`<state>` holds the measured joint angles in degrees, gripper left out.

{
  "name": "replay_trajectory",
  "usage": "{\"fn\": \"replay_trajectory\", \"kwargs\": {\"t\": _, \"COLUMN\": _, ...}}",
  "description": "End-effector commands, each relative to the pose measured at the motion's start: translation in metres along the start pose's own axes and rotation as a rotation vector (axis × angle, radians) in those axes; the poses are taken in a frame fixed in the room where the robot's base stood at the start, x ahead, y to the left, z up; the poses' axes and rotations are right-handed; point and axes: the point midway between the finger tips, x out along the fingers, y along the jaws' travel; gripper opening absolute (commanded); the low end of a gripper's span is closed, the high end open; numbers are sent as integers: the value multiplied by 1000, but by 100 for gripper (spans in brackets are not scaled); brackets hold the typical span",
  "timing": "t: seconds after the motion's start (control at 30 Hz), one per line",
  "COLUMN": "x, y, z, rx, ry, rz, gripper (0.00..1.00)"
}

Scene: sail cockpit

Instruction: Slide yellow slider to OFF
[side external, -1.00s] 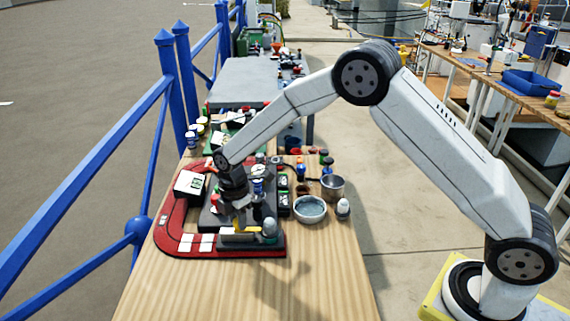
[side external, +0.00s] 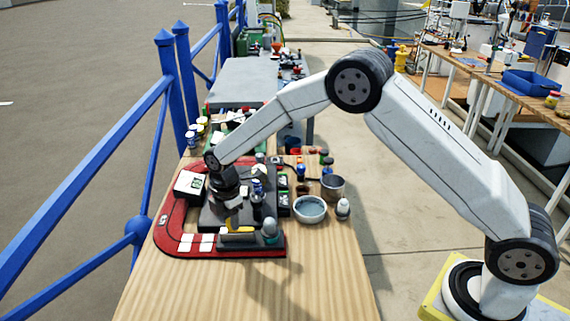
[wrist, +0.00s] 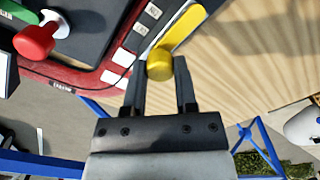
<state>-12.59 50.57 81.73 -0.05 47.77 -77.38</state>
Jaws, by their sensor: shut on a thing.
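The yellow slider (wrist: 160,65) has a round knob at the lower end of its yellow track (wrist: 187,27) in the wrist view. My gripper (wrist: 161,76) is shut on this knob, with one dark finger on each side. In the side view the yellow track (side external: 236,230) shows near the front of the dark control panel (side external: 212,218), while the knob is hidden or too small to tell. My gripper is above the panel's left part there, its fingers hard to make out.
A red knob (wrist: 35,40) is near the wrist view's upper left. A red-edged console (side external: 172,233) surrounds the panel. A grey bowl (side external: 310,209), a metal pot (side external: 333,186) and several small bottles stand to the right. The table's front (side external: 240,290) is clear.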

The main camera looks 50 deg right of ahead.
Motion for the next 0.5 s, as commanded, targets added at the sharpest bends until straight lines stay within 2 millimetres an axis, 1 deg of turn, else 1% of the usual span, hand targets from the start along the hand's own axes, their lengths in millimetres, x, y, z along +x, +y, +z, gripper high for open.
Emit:
{"fn": "replay_trajectory", "kwargs": {"t": 0.03, "x": -1, "y": 4, "z": -4, "rx": 0, "ry": 2, "rz": 5, "gripper": 0}}
{"fn": "replay_trajectory", "kwargs": {"t": 0.13, "x": -1, "y": 8, "z": -8, "rx": 0, "ry": 2, "rz": 5, "gripper": 0}}
{"fn": "replay_trajectory", "kwargs": {"t": 0.43, "x": -1, "y": 10, "z": -10, "rx": -1, "ry": 4, "rz": 10, "gripper": 0}}
{"fn": "replay_trajectory", "kwargs": {"t": 0.47, "x": -1, "y": 10, "z": -10, "rx": -1, "ry": 4, "rz": 10, "gripper": 39}}
{"fn": "replay_trajectory", "kwargs": {"t": 0.5, "x": -1, "y": 10, "z": -10, "rx": -1, "ry": 4, "rz": 11, "gripper": 52}}
